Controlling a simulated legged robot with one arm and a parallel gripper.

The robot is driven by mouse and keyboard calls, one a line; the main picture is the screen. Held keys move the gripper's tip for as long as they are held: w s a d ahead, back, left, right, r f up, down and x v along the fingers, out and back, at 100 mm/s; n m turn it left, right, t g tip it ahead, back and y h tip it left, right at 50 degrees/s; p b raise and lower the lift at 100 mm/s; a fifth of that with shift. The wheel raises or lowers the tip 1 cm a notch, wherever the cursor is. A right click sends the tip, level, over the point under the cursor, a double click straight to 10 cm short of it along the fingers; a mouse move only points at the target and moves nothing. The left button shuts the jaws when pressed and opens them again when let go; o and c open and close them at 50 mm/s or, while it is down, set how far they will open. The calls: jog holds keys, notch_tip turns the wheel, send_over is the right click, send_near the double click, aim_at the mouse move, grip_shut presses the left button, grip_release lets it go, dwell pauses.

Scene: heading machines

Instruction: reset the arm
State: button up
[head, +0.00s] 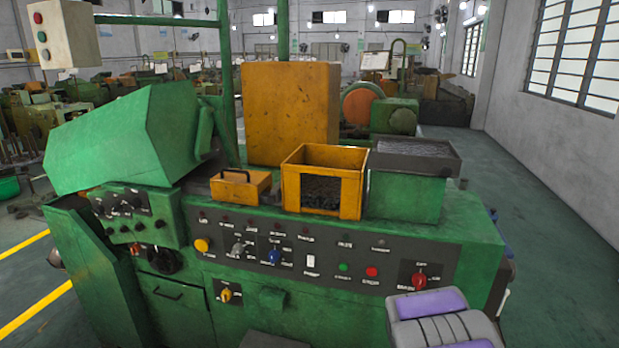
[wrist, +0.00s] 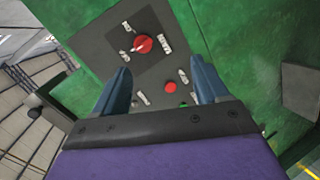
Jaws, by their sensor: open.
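My gripper (wrist: 163,82) shows in the wrist view with its two blue fingers spread apart and nothing between them. Beyond the fingers is the machine's dark control panel. A red rotary knob (wrist: 143,44) on a dark plate lies ahead of the fingertips, and a red button (wrist: 170,87) shows between the fingers. In the head view, my purple and grey arm (head: 440,318) is at the bottom right, in front of the machine's right end. The fingers cannot be made out there. The same red knob (head: 419,281) is just above my arm.
The green machine (head: 470,232) fills the middle. On its top are a small yellow box (head: 240,188), an open yellow bin (head: 352,198) with dark contents, and a dark tray (head: 415,160) on a green block. Open floor (head: 560,230) lies to the right.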

jog(key=s+a+r+m+g+y, duration=0.1)
jog(key=s+a+r+m+g, duration=0.2)
jog(key=s, duration=1.1)
jog(key=s+a+r+m+g+y, duration=0.2)
jog(key=s+a+r+g, duration=0.5)
jog(key=s, duration=0.7)
jog(key=s+a+r+m+g+y, duration=0.2)
jog(key=s+a+r+m+g, duration=0.2)
jog(key=s, duration=1)
jog(key=shift+a+r+m+g, duration=0.4)
jog(key=shift+a+r+m, duration=0.1)
jog(key=shift+a, duration=0.7)
jog(key=shift+w, duration=0.1)
jog(key=shift+c, duration=0.4)
